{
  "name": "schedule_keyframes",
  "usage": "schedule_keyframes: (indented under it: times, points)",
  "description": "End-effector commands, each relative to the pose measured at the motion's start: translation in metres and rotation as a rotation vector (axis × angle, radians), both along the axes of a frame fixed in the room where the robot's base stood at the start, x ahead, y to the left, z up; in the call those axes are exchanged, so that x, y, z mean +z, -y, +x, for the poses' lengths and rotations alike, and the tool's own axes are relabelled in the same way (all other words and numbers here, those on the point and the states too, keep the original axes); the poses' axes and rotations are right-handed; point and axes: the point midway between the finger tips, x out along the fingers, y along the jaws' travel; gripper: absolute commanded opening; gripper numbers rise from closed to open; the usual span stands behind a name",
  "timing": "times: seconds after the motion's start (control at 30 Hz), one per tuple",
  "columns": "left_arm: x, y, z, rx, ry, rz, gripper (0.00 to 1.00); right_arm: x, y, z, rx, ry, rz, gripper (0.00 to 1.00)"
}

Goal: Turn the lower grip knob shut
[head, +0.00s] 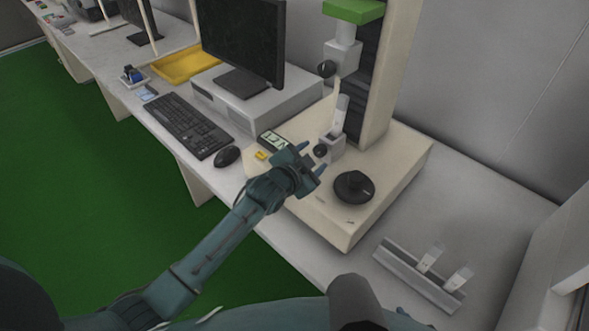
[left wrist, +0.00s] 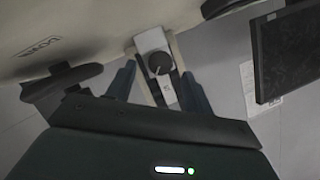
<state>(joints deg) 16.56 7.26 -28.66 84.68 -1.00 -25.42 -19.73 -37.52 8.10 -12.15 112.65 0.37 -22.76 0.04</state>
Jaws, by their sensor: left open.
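The lower grip knob (head: 320,150) is a small black round knob on the side of the light grey lower grip (head: 331,149). A pale flat strip (head: 340,114) stands upright in that grip. My left gripper (head: 313,158) is open, its two blue fingers pointing at the knob. In the left wrist view, the knob (left wrist: 160,63) shows between the open fingers (left wrist: 160,80), and I see no finger closed on it. A pointer-like ridge shows on its face. The upper grip (head: 343,54) has its own black knob (head: 327,69).
The tester's cream base (head: 400,165) carries a black round dial (head: 353,187) close to my left gripper and a small display (head: 272,141). A monitor (head: 243,40), keyboard (head: 187,125) and mouse (head: 227,156) are to the left. A grey rack (head: 415,270) with two strips lies at front right.

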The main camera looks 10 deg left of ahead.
Motion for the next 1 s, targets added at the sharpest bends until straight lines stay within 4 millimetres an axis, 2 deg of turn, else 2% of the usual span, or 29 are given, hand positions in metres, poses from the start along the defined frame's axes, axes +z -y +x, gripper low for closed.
schedule_keyframes:
  times: [0.3,0.5,0.7,1.0]
  points:
    - [0.019,-0.022,-0.056,0.000,0.000,0.002,0.52,-0.002,0.000,0.000,0.001,-0.001,-0.001,0.36]
    - [0.028,-0.031,-0.079,0.001,0.000,0.000,0.52,-0.003,0.000,0.000,0.000,-0.001,0.000,0.36]
    - [0.031,-0.034,-0.088,0.001,-0.001,0.000,0.52,-0.003,0.000,0.000,-0.001,-0.001,0.001,0.36]
    - [0.031,-0.035,-0.088,0.003,-0.002,-0.002,0.52,-0.001,0.000,0.000,-0.001,0.002,0.001,0.36]
